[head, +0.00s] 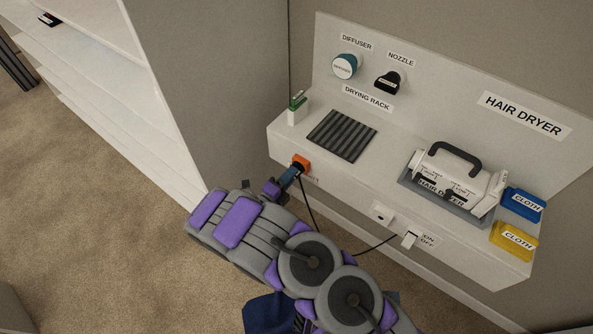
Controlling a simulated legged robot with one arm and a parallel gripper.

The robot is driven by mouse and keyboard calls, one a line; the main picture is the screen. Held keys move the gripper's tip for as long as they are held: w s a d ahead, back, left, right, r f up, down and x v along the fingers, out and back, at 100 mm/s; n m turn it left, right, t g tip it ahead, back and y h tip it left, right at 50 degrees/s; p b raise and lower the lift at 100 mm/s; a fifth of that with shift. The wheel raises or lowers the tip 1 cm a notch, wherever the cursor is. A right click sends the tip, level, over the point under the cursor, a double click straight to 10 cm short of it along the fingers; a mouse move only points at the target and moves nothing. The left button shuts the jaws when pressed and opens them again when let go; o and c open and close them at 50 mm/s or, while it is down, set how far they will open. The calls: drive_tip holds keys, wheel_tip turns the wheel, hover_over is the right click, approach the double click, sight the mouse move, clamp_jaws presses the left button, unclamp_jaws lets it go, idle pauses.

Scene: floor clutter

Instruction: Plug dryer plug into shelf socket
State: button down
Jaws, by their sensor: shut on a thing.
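My gripper (288,177) reaches the left part of the shelf's front face. It is shut on the orange dryer plug (302,162), which shows just beyond the fingertips. The plug is at the shelf front, above a small label partly hidden by my gripper; I cannot tell whether it touches the shelf. A black cord (308,207) hangs down from beside the plug and passes behind my arm. A white socket plate (382,214) with a dark centre is on the shelf front, right of the gripper. The white hair dryer (455,180) lies on a grey mat on the shelf.
A white switch (409,240) marked ON/OFF is right of the socket. The shelf top (385,165) holds a ribbed drying rack (342,136), a small green-and-white box (297,108), and blue (523,204) and yellow (514,240) cloths. A white bookcase (105,95) stands left; carpet (110,230) is clear.

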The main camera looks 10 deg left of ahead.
drive_tip(key=shift+s+a+f+p, duration=0.15)
drive_tip(key=shift+s+a+p, duration=0.2)
drive_tip(key=shift+s+p, duration=0.25)
idle(0.9)
drive_tip(key=shift+p+v, duration=0.5)
drive_tip(key=shift+v, duration=0.7)
